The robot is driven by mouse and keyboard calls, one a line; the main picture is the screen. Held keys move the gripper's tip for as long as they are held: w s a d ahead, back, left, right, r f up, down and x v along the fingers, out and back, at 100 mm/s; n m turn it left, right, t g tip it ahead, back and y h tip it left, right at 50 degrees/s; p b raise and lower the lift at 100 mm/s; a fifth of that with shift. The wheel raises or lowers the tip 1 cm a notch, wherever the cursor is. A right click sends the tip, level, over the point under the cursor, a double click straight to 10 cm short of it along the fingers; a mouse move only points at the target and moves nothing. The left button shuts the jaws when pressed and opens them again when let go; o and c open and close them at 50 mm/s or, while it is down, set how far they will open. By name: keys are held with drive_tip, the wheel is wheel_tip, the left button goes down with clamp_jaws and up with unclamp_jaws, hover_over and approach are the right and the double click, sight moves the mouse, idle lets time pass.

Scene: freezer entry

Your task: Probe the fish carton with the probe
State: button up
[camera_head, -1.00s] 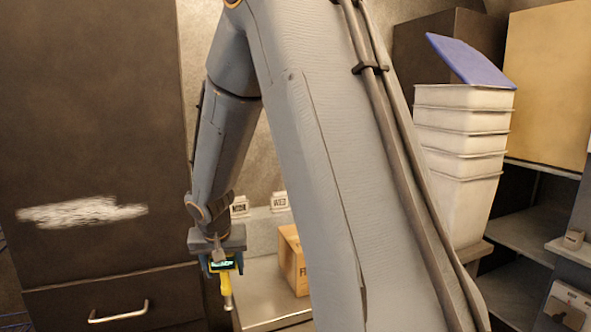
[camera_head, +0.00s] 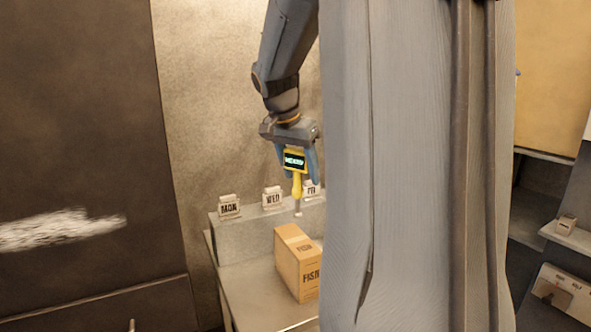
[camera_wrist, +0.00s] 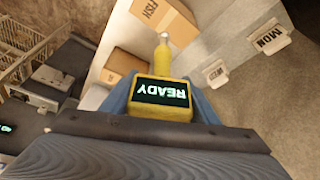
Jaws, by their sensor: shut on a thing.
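My gripper (camera_head: 296,165) is shut on the yellow probe (camera_head: 297,184), whose dark screen reads READY. The probe hangs with its tip down, above and behind the fish carton (camera_head: 291,257) in the head view, apart from it as far as I can see. The carton is a tan box lettered FISH, standing on a metal counter (camera_head: 250,302); my arm hides its right side. In the wrist view the probe (camera_wrist: 161,85) points away from my gripper, with the fish carton (camera_wrist: 165,18) beyond its tip. Another tan carton (camera_wrist: 122,66) lies to the left there.
A grey ledge behind the carton holds small tags, MON (camera_head: 229,206), WED (camera_head: 272,197) and one partly hidden. A dark cabinet (camera_head: 80,150) stands at left. Shelving (camera_head: 565,250) is at right. Wire baskets (camera_wrist: 25,45) show in the wrist view.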

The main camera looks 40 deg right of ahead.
sight(300, 197)
drive_tip(key=shift+f+b, duration=1.9)
drive_tip(key=shift+f, duration=1.2)
drive_tip(key=shift+f+b, duration=0.4)
drive_tip(key=shift+f, duration=0.2)
drive_tip(key=shift+r, duration=0.1)
idle(1.2)
drive_tip(key=shift+r+p, duration=2.55)
drive_tip(key=shift+r, duration=1.4)
